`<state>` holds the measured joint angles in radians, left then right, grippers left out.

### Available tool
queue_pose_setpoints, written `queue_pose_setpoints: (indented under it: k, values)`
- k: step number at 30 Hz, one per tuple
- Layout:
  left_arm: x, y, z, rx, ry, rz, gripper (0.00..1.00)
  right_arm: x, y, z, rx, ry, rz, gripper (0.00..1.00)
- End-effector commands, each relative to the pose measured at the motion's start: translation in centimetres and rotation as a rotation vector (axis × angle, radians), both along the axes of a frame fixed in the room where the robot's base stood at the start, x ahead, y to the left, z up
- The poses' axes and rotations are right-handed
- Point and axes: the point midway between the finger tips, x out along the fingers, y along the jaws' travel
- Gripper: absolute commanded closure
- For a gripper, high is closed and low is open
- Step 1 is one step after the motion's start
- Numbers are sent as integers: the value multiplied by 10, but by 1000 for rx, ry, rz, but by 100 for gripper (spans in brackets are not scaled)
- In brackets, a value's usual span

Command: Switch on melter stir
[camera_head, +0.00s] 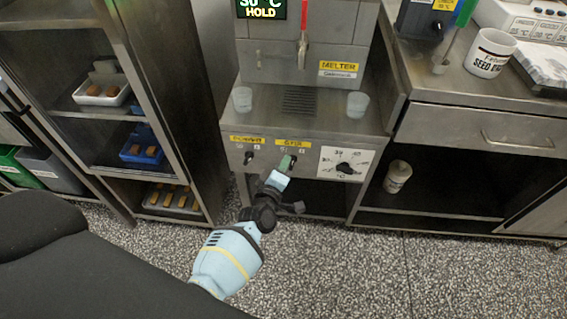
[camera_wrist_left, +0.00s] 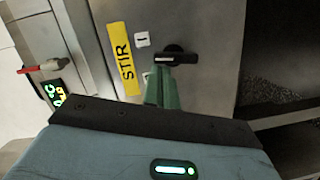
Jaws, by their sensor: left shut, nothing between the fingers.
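The melter (camera_head: 344,90) stands in the middle of the head view, with a yellow STIR label (camera_head: 293,143) on its front panel. The black stir switch (camera_wrist_left: 175,56) shows in the left wrist view beside the STIR label (camera_wrist_left: 125,58). Its lever lies roughly crosswise in that picture. A white mark "I" (camera_wrist_left: 142,40) is near it; a second mark is partly hidden. My left gripper (camera_head: 286,164) is shut and empty, its green fingertips (camera_wrist_left: 164,75) right at the switch; I cannot tell whether they touch it. My right gripper is not in view.
Another switch (camera_head: 248,158) sits left of the stir switch, and a temperature dial (camera_head: 346,168) to its right. Two clear cups (camera_head: 242,99) (camera_head: 357,104) stand on the melter ledge. A shelf rack (camera_head: 160,110) is at left, a counter (camera_head: 450,90) at right.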

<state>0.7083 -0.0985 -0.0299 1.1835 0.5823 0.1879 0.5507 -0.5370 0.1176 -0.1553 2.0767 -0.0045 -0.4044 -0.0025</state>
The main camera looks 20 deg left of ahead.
Motion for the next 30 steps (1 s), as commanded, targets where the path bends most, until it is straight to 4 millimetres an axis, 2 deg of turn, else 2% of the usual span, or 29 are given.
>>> queue_pose_setpoints:
  k: [12,30]
  values:
    - [0,-2,1,63,19,-1,100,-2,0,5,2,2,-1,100]
    - [1,-3,3,62,18,-1,100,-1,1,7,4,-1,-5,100]
